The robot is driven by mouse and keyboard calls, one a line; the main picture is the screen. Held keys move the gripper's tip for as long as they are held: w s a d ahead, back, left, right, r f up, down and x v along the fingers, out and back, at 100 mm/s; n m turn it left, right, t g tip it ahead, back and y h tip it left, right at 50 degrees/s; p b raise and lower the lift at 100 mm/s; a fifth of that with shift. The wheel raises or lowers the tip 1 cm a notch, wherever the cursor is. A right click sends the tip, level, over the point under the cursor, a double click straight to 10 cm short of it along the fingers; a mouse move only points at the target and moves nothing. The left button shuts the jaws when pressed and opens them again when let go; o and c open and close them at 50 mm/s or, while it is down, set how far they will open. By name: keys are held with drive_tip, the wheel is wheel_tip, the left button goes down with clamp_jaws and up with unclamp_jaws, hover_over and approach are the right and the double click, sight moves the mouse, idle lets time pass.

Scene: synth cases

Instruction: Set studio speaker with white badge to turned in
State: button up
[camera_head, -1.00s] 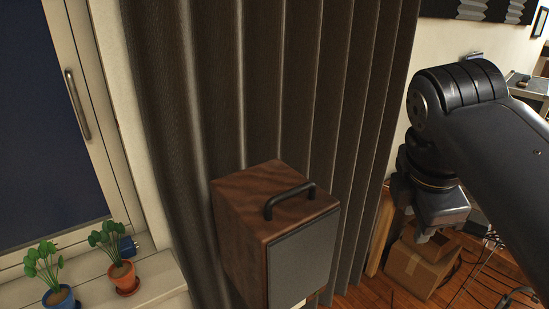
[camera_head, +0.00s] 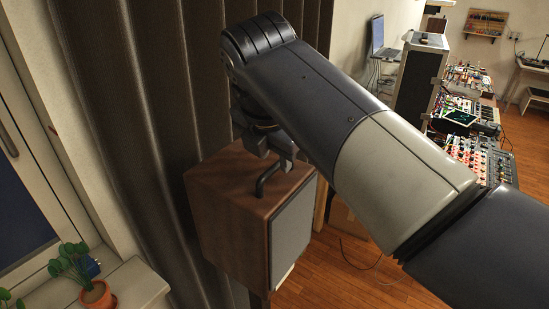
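A wooden studio speaker (camera_head: 228,215) with a grey front panel (camera_head: 292,232) stands upright on a dark post in front of the curtain. Its panel faces right and toward me. A black bar handle (camera_head: 265,184) is on its top. A pale strip shows low on the front, but I cannot tell whether it is the white badge. My gripper (camera_head: 280,156) is over the back of the speaker's top, at the handle's far end. The fingers overlap the handle there; I cannot tell whether they touch it or how far apart they are.
A dark curtain (camera_head: 125,120) hangs close behind the speaker. A potted plant (camera_head: 97,294) stands on the windowsill (camera_head: 135,285) at left. A cardboard box (camera_head: 346,217) and cables lie on the floor at right. A rack case (camera_head: 418,82) and mixing gear (camera_head: 470,150) stand farther right.

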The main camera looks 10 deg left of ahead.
drive_tip(key=shift+x, duration=1)
clamp_jaws()
